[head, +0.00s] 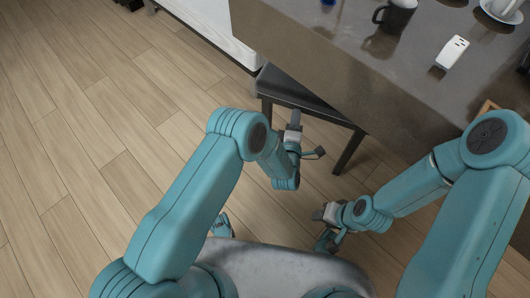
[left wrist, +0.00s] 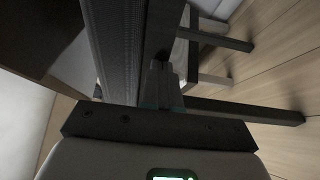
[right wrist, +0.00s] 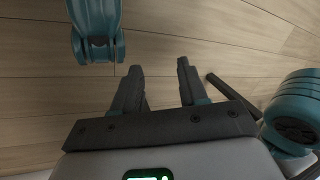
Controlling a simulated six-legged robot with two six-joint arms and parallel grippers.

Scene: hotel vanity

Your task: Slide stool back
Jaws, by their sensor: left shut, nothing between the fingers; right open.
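A dark stool (head: 283,84) stands partly under the vanity counter (head: 390,75) in the head view, with one leg (head: 348,152) showing to the right. My left gripper (head: 295,116) is at the stool's near side, its fingers shut and empty. The left wrist view shows the shut fingers (left wrist: 161,72) right at the stool's dark frame (left wrist: 118,35), with its legs (left wrist: 245,110) reaching right. Whether the fingers touch it I cannot tell. My right gripper (head: 322,214) is low, apart from the stool. In the right wrist view its fingers (right wrist: 158,70) are open and empty above the floor.
On the counter are a dark mug (head: 396,16), a white box-like item (head: 452,52) and a white cup on a saucer (head: 500,10). A white panel (head: 207,25) stands left of the counter. The wooden floor (head: 90,110) at left is mostly clear.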

